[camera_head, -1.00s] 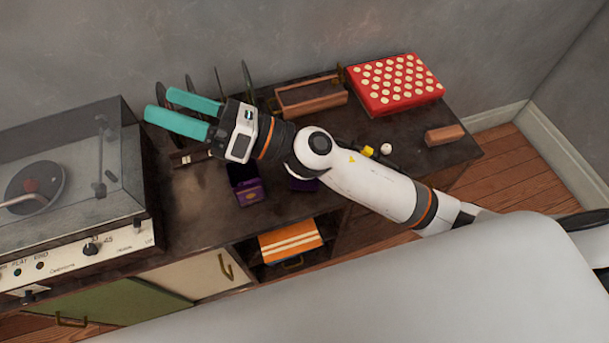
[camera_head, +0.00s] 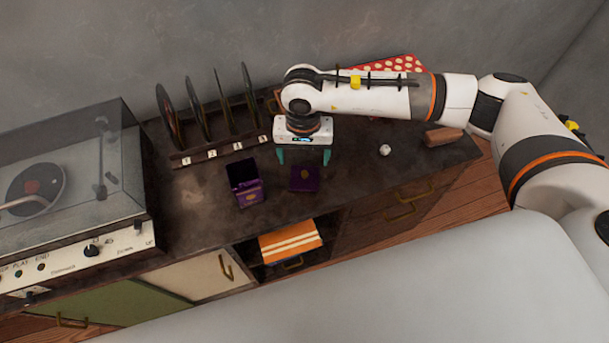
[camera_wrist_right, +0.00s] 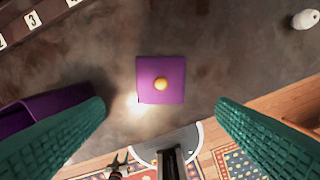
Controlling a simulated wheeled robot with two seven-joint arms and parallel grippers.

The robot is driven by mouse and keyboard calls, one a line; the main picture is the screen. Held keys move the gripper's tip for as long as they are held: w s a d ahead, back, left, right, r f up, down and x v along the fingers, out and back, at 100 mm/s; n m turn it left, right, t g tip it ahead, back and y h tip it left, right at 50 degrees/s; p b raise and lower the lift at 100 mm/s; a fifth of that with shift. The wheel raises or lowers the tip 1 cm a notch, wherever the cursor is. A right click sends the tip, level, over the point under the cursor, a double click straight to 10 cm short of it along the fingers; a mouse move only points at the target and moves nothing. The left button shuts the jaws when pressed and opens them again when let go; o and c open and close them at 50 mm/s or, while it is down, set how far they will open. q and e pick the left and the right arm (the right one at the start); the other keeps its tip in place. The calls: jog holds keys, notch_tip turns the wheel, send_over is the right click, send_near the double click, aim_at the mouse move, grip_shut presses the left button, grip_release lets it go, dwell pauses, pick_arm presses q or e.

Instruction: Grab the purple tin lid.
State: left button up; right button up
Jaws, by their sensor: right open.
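The purple tin lid (camera_head: 305,178) lies flat on the dark cabinet top. In the right wrist view the lid (camera_wrist_right: 160,80) is a purple square with a gold knob in its middle. The open purple tin (camera_head: 245,183) stands just left of it, and its edge shows at the left of the wrist view (camera_wrist_right: 45,105). My right gripper (camera_head: 304,158) points down above the lid, with its teal fingers open and apart. In the wrist view nothing is between the fingertips (camera_wrist_right: 160,115), and the lid appears beyond them. My left gripper does not show.
A record rack (camera_head: 215,152) stands behind the tin. A record player (camera_head: 70,185) is at the left. A small white ball (camera_head: 384,150) and a brown block (camera_head: 444,136) lie to the right. A red dotted box (camera_head: 400,64) is partly behind my arm.

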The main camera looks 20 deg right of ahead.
aim_at(305, 173)
notch_tip(305, 173, down, 4)
jog(key=shift+f+p, duration=0.1)
jog(key=shift+p, duration=0.25)
jog(key=f, duration=0.1)
jog(key=f+p, duration=0.1)
jog(key=f, duration=0.2)
jog(key=shift+w+d+f, duration=0.1)
jog(key=shift+w+d, duration=0.1)
jog(key=shift+w, duration=0.15)
jog(key=shift+f, duration=0.45)
jog(key=shift+c, duration=0.2)
jog(key=c, duration=0.9)
